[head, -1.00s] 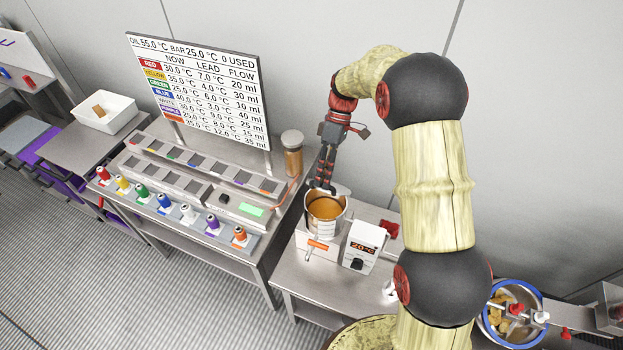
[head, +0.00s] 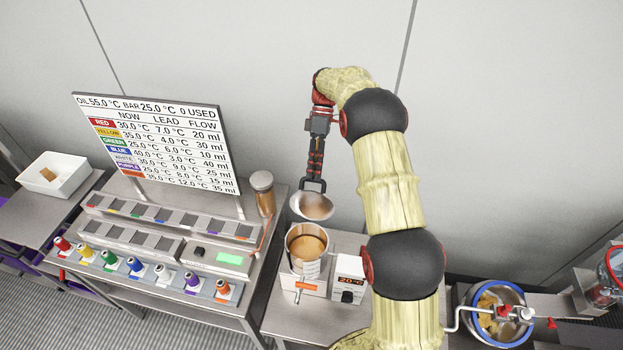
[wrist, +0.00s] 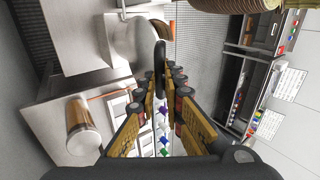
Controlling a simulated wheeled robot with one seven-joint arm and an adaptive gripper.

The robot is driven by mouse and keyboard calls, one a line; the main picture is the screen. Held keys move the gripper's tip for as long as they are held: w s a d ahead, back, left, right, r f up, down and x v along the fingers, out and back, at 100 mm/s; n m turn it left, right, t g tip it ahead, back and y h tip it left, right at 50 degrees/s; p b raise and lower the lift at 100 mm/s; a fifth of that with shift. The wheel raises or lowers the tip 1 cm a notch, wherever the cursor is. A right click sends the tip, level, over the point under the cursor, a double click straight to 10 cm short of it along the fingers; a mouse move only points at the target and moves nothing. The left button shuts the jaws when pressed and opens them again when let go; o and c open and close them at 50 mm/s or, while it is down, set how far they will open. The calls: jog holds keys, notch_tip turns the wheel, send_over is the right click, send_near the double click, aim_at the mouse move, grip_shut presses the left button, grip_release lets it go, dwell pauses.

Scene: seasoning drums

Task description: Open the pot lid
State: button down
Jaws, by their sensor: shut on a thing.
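The pot (head: 305,266) stands on the heater block at the right station, its mouth uncovered and orange-brown contents visible. The round metal lid (head: 312,207) hangs above and just behind the pot, tilted, apart from the rim. My gripper (head: 315,180) is shut on the lid's dark handle and holds it in the air, with the fingers pointing down. In the wrist view, my gripper's fingers (wrist: 163,75) close around the dark handle, and part of the pale lid (wrist: 145,42) shows beyond them. The pot is hard to make out there.
A heater box with a red display (head: 348,279) stands right of the pot. A tall seasoning jar (head: 263,193) is to the left, beside the menu board (head: 160,140) and a row of coloured bottles (head: 135,265). A blue-rimmed drum (head: 492,312) is at lower right.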

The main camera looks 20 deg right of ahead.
jog(key=shift+w+d+f, duration=0.15)
jog(key=shift+d+f, duration=0.05)
jog(key=shift+f, duration=0.6)
jog(key=shift+w+d+f, duration=0.1)
jog(key=shift+d+f, duration=0.1)
jog(key=shift+f, duration=0.6)
jog(key=c, duration=2.3)
grip_release()
jog(key=shift+o, duration=0.8)
jog(key=shift+w, duration=0.35)
jog(key=shift+o, duration=0.7)
jog(key=shift+w, duration=0.1)
jog(key=shift+o, duration=0.8)
jog(key=shift+s+r, duration=0.25)
jog(key=shift+r, duration=0.1)
jog(key=v, duration=0.7)
jog(key=shift+w, duration=0.45)
